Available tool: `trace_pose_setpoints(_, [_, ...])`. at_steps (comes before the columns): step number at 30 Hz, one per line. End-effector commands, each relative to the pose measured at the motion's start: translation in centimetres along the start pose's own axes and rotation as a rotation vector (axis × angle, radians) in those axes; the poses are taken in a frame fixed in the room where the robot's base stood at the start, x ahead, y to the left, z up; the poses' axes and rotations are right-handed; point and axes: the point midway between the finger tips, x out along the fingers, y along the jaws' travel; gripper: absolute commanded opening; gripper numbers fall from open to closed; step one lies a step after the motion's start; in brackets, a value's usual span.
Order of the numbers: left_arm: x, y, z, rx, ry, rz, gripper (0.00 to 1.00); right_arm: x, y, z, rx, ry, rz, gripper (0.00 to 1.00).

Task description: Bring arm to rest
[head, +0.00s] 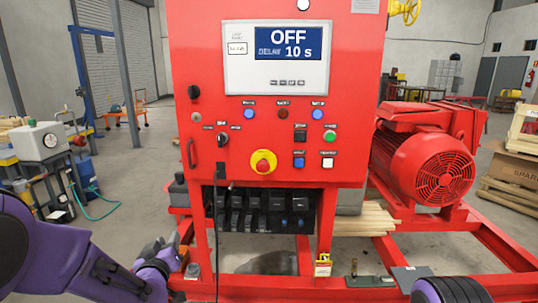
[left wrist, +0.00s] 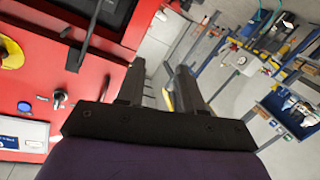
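My left arm comes in from the left in the head view, purple and black. My left gripper (head: 180,245) is low, at the left edge of the red control cabinet (head: 215,60). In the left wrist view its two dark fingers (left wrist: 160,88) stand apart with nothing between them, beside the red panel. A piece of my right arm (head: 450,290) shows at the bottom right; the right gripper is out of the picture. The cabinet's display (head: 289,42) reads OFF and DELAY 10 s.
A red motor (head: 425,165) sits on the skid frame (head: 420,235) at the right. A yellow and red emergency button (head: 263,162) is on the panel. A bench with equipment (head: 45,165) stands at the left. Grey floor (head: 130,200) lies between the bench and cabinet.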

Motion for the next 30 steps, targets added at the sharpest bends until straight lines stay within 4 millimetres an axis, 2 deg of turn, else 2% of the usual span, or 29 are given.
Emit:
trace_pose_setpoints(1, [-1.3, -2.3, 4.3, -0.007, -0.082, -0.049, 0.36, 0.0, 0.0, 0.0, 0.0, 0.0, 0.0, 0.43])
trace_pose_setpoints(3, [-3.6, -5.3, 9.5, -0.018, -0.184, -0.12, 0.36, 0.0, 0.0, 0.0, 0.0, 0.0, 0.0, 0.43])
trace_pose_setpoints(5, [-6.1, -7.9, 13.7, -0.022, -0.274, -0.181, 0.36, 0.0, 0.0, 0.0, 0.0, 0.0, 0.0, 0.43])
trace_pose_setpoints(6, [-8.1, -9.6, 16.4, -0.022, -0.334, -0.223, 0.36, 0.0, 0.0, 0.0, 0.0, 0.0, 0.0, 0.43])
trace_pose_setpoints(8, [-11.4, -11.9, 20.1, -0.017, -0.425, -0.287, 0.36, 0.0, 0.0, 0.0, 0.0, 0.0, 0.0, 0.43])
trace_pose_setpoints(9, [-13.8, -13.5, 22.4, -0.01, -0.489, -0.329, 0.36, 0.0, 0.0, 0.0, 0.0, 0.0, 0.0, 0.43])
trace_pose_setpoints(13, [-22.5, -17.9, 28.4, 0.024, -0.692, -0.461, 0.36, 0.0, 0.0, 0.0, 0.0, 0.0, 0.0, 0.43])
trace_pose_setpoints(16, [-28.5, -20.2, 31.4, 0.055, -0.827, -0.535, 0.36, 0.0, 0.0, 0.0, 0.0, 0.0, 0.0, 0.43])
trace_pose_setpoints(18, [-31.4, -21.3, 32.8, 0.072, -0.895, -0.569, 0.36, 0.0, 0.0, 0.0, 0.0, 0.0, 0.0, 0.43])
trace_pose_setpoints(20, [-33.0, -21.9, 33.6, 0.081, -0.931, -0.586, 0.36, 0.0, 0.0, 0.0, 0.0, 0.0, 0.0, 0.43])
trace_pose_setpoints(23, [-34.2, -22.2, 34.2, 0.089, -0.958, -0.598, 0.36, 0.0, 0.0, 0.0, 0.0, 0.0, 0.0, 0.43])
trace_pose_setpoints(30, [-34.2, -22.2, 34.2, 0.089, -0.958, -0.597, 0.36, 0.0, 0.0, 0.0, 0.0, 0.0, 0.0, 0.43])
